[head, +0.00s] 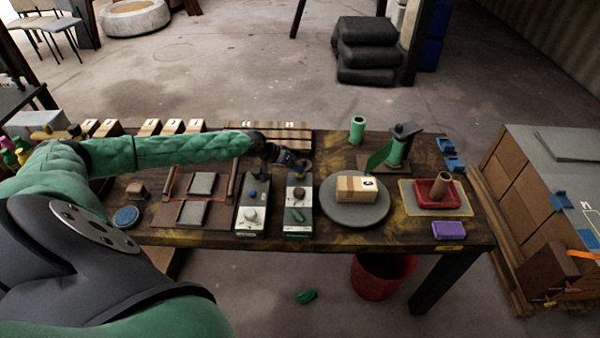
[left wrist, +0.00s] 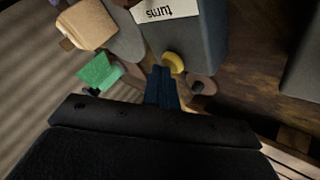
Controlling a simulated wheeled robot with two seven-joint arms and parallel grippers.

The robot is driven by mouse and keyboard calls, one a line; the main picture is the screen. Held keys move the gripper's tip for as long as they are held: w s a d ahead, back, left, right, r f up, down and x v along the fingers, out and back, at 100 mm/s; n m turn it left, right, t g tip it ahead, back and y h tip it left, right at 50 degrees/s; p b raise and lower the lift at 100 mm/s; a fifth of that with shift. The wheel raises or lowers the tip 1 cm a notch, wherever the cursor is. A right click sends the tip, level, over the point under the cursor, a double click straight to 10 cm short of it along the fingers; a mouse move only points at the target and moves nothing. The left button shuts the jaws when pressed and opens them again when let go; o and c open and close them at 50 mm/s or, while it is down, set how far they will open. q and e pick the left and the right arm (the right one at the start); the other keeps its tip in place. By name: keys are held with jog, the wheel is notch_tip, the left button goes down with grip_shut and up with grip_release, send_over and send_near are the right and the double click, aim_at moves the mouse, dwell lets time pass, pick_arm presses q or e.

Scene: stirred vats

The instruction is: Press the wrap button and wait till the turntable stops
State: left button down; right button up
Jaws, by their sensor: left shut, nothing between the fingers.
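The turntable (head: 330,212) is a grey disc right of the table's middle, with a taped carton (head: 352,190) on it. I cannot read which control is the wrap button. My left gripper (head: 288,160) is above the far end of the boxes; it is shut and empty. In the left wrist view its fingertips (left wrist: 163,76) are close beside a yellow round part (left wrist: 174,62) on a grey box labelled "turns" (left wrist: 166,12); contact is unclear.
A green film roll (head: 397,150) on a post stands behind the turntable, its film reaching towards the carton. A red tray (head: 422,197) and a purple block (head: 449,230) lie at the right. Grey pads (head: 202,183) lie left of the boxes. A red bin (head: 380,280) stands below the table.

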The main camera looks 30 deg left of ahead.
pick_arm(q)
jog(key=shift+r, duration=0.1)
jog(key=shift+r+p, duration=0.6)
jog(key=shift+r, duration=0.3)
